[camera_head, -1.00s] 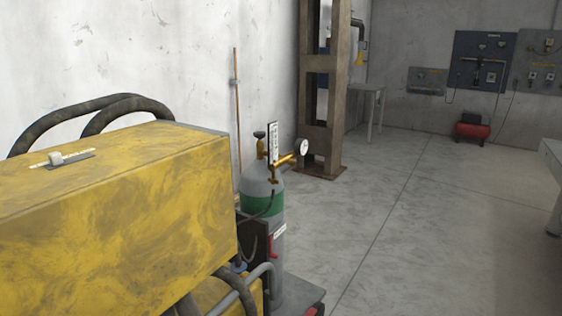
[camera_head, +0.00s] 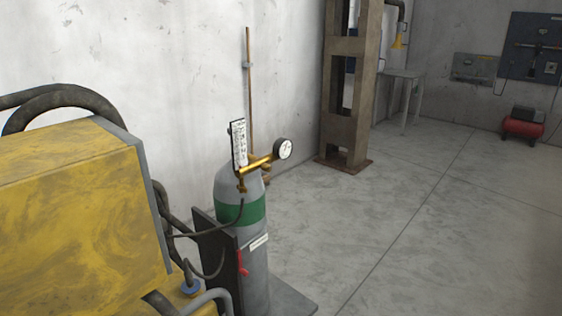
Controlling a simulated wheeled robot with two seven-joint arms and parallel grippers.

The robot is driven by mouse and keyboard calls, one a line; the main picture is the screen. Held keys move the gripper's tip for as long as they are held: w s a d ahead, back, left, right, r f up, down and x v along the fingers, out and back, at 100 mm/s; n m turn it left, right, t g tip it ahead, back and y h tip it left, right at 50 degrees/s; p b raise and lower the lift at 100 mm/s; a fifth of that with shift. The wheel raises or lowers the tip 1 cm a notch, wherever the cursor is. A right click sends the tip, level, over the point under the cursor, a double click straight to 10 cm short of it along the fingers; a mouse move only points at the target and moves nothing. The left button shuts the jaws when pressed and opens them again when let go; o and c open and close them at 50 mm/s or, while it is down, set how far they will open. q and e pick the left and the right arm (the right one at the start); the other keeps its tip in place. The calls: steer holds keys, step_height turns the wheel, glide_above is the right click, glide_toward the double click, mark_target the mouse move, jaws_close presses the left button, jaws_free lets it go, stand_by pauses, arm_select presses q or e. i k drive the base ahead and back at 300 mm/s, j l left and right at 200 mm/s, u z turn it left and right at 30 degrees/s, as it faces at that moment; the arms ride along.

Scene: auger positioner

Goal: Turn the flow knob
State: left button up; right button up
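A gas cylinder (camera_head: 255,285), grey with a green band, stands upright on a dark cart in the lower middle of the head view. A brass regulator (camera_head: 256,164) sits on top of it. The regulator carries a round pressure gauge (camera_head: 284,149) on its right and an upright white flow meter plate (camera_head: 239,144) on its left. A dark hose runs down from the regulator. I cannot clearly make out the flow knob at this size. Neither of my grippers is in the view.
A large yellow machine (camera_head: 80,220) with thick dark hoses fills the left side. A brown steel column (camera_head: 350,85) stands behind, near a small table (camera_head: 402,85). A red compressor (camera_head: 523,124) is at the far right. The concrete floor (camera_head: 430,230) right of the cylinder is clear.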

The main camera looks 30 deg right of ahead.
mark_target(267, 167)
steer(key=i+l, duration=0.1)
steer(key=l, duration=1)
steer(key=i+l+u, duration=0.1)
steer(key=l, duration=2.15)
steer(key=i+u, duration=0.05)
